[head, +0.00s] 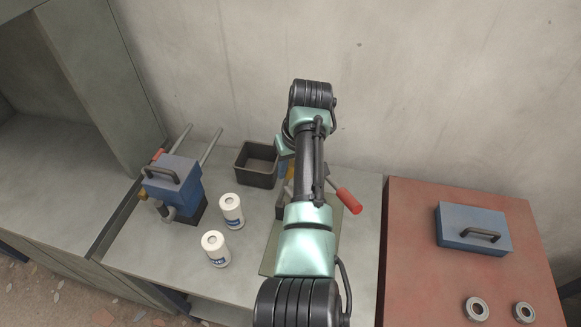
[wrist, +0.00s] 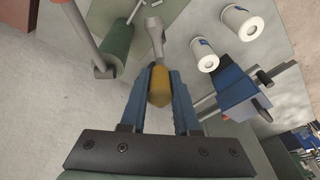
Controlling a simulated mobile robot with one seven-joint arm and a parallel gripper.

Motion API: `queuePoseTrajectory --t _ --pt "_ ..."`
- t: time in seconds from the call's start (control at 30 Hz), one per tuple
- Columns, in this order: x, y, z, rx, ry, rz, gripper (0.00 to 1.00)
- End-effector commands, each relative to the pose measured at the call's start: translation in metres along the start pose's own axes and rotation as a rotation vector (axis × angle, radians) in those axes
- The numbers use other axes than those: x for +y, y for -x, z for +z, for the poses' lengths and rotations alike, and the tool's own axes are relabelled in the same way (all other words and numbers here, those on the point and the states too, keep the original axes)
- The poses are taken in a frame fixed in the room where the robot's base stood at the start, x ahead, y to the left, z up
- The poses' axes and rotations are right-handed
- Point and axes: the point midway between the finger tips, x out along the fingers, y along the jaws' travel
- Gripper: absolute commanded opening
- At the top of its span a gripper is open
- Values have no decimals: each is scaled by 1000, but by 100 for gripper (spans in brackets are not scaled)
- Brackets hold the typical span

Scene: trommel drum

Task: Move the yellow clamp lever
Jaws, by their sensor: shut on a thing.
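The yellow clamp lever (wrist: 159,87) is in the middle of the wrist view, a yellow grip on a grey metal shaft that runs away from me. My gripper (wrist: 160,75) has its two blue fingers on either side of the yellow grip and is shut on it. In the head view a small bit of yellow, likely the lever (head: 291,172), shows beside my arm. My arm hides the gripper and most of the clamp there.
A red-handled bar (head: 349,201) sticks out right of my arm. A dark open bin (head: 256,180), two white cans (head: 232,212) and a blue machine (head: 173,186) stand left on the grey bench. A red-topped cabinet (head: 420,215) with a blue case (head: 474,226) stands right.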

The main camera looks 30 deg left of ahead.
Motion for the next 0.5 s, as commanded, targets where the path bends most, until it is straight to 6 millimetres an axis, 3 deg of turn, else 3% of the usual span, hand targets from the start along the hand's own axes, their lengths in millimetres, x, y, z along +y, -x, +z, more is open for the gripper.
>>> queuePoseTrajectory --t 0.13,0.17,0.3,0.5 --pt "0 2 -4 11 6 5 0" --pt "0 2 -4 11 6 5 35" --pt "0 2 -3 8 5 3 60" --pt "0 1 -2 5 4 2 60"
